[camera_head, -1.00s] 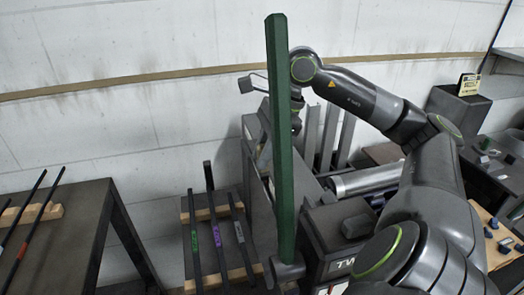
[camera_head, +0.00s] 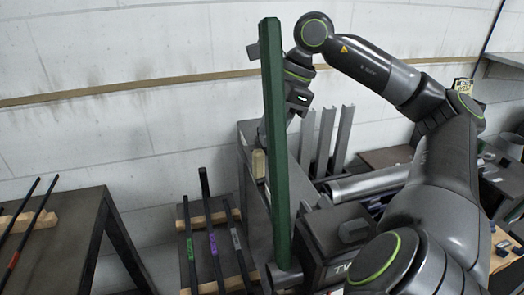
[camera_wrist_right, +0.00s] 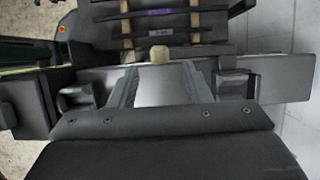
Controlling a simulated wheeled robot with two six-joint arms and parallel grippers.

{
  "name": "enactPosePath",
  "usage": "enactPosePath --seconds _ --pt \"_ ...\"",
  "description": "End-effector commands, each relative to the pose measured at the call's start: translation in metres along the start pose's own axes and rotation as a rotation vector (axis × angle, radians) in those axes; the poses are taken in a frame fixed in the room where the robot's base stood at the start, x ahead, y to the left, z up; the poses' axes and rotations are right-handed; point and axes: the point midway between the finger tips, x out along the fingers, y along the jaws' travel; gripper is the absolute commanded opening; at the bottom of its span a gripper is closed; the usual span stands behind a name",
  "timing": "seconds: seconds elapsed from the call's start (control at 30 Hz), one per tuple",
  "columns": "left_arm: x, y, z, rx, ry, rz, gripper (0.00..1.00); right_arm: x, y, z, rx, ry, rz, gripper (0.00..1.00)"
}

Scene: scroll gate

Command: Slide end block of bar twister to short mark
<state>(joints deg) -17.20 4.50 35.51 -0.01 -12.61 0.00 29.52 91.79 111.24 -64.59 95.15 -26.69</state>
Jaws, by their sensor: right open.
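The bar twister (camera_head: 335,262) is a dark machine with partly hidden "TW" lettering, at the lower middle of the head view. A long green bar or lever (camera_head: 276,150) rises from its front. A pale beige knob (camera_head: 259,163) shows just left of the green bar; in the wrist view it is the knob (camera_wrist_right: 160,56) above a grey plate. I cannot make out the end block or the short mark clearly. My right gripper (camera_wrist_right: 158,90) is open, its fingers apart on either side of the knob area. In the head view its fingertips are hidden behind the green bar. My left gripper is not in view.
A low rack (camera_head: 207,222) holds several dark bars with coloured marks, left of the machine. A dark table (camera_head: 60,225) stands further left. Grey upright channels (camera_head: 327,138) stand behind the machine near the wall. The floor between table and rack is clear.

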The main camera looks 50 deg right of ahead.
Motion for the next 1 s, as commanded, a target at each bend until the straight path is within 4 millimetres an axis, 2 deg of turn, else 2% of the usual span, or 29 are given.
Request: enactPosePath --seconds 0.03,0.2,0.4,0.6,1.0 --pt "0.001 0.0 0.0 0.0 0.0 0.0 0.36 -0.014 -0.001 0.0 0.001 -0.001 -0.006 0.44" --pt "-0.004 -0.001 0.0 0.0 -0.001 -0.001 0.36 -0.057 0.0 0.001 0.0 -0.004 -0.005 0.44" --pt "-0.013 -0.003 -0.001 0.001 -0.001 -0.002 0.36 -0.092 0.0 0.002 -0.002 -0.004 -0.001 0.44" --pt "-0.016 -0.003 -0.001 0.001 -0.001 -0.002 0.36 -0.105 0.0 0.0 -0.001 -0.001 0.001 0.44" --pt "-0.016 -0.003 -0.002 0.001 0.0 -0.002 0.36 -0.105 0.0 0.0 -0.001 -0.001 0.001 0.44"
